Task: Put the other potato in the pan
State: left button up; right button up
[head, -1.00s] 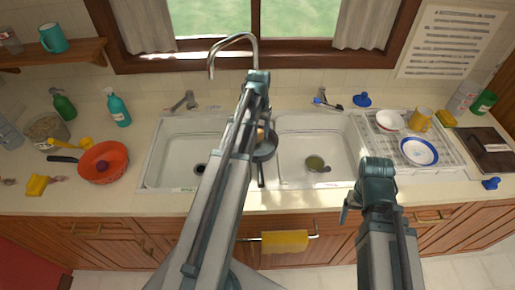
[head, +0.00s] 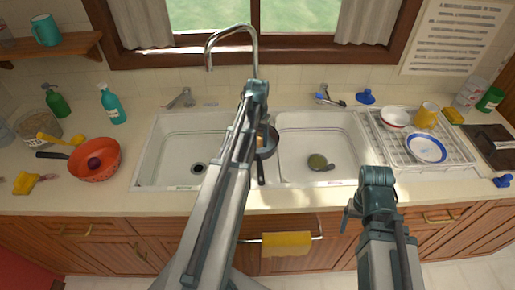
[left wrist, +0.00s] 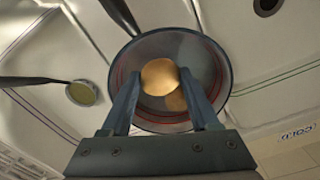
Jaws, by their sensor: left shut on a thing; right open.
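My left gripper (left wrist: 160,84) is shut on a rounded tan potato (left wrist: 160,76), held between its two fingers above a dark grey pan. The pan (left wrist: 139,63) lies below the fingers in the left wrist view. In the head view the grey pan (head: 267,146) sits at the divider between the two sink basins, its handle towards me, partly hidden by my left arm. A brownish patch shows inside the pan beside the held potato; I cannot tell if it is a second potato or a reflection. My right gripper (head: 346,219) is open and empty in front of the counter.
A small olive utensil (head: 318,161) lies in the right basin. A dish rack (head: 398,148) with dishes stands at the right. The faucet (head: 209,48) rises behind my left arm.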

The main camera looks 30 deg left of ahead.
aim_at(258, 146)
pick_arm(q)
notch_tip(258, 146, down, 4)
jog(key=b, duration=0.3)
jog(key=shift+r, duration=0.2)
jog(key=o, duration=1.1)
notch_tip(258, 146, up, 12)
jog(key=p, duration=1.2)
jog(key=shift+r, duration=0.1)
